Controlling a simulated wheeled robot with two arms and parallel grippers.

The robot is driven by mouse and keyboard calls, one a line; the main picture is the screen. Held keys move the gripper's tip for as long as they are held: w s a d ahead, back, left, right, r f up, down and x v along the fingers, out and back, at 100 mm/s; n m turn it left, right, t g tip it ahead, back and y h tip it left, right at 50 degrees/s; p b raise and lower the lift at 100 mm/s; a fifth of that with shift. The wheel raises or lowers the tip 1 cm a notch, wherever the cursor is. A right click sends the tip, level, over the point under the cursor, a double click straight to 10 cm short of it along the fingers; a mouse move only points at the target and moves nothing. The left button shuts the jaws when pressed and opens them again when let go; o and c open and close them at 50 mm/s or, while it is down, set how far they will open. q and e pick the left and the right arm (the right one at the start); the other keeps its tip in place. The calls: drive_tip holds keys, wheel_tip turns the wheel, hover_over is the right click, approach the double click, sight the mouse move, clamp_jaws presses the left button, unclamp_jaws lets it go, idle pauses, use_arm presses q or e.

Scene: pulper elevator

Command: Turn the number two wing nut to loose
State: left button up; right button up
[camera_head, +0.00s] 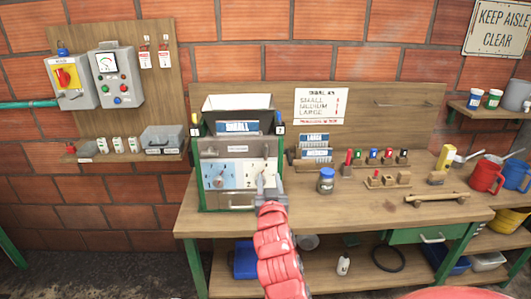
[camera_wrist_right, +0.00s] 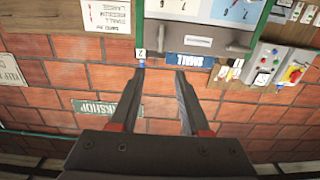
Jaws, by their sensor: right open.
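The grey machine (camera_head: 238,150) stands on the left part of the wooden bench, with a blue "SMALL" plate (camera_head: 237,127) on its upper front. A small tag marked 2 (camera_head: 280,129) sits at its upper right corner, with a blue-topped fitting (camera_head: 279,117) above it; the wing's angle is too small to read. In the right wrist view, which is upside down, the tag (camera_wrist_right: 141,53) and blue fitting (camera_wrist_right: 142,63) show near the left fingertip. My right gripper (camera_head: 268,187) is open and empty, in front of the machine's lower right panel; its fingers show in the wrist view (camera_wrist_right: 161,71).
A blue-lidded jar (camera_head: 326,181) and small coloured-knob holders (camera_head: 380,158) stand on the bench right of the machine. Size plates (camera_head: 315,147) lean behind them. A control box (camera_head: 116,76) hangs on the wall board at left. The bench front is mostly clear.

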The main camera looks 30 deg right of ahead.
sight(266, 150)
drive_tip(key=p+x, duration=0.5)
drive_tip(key=x, duration=1.1)
drive_tip(key=shift+w+p, duration=0.4)
clamp_jaws()
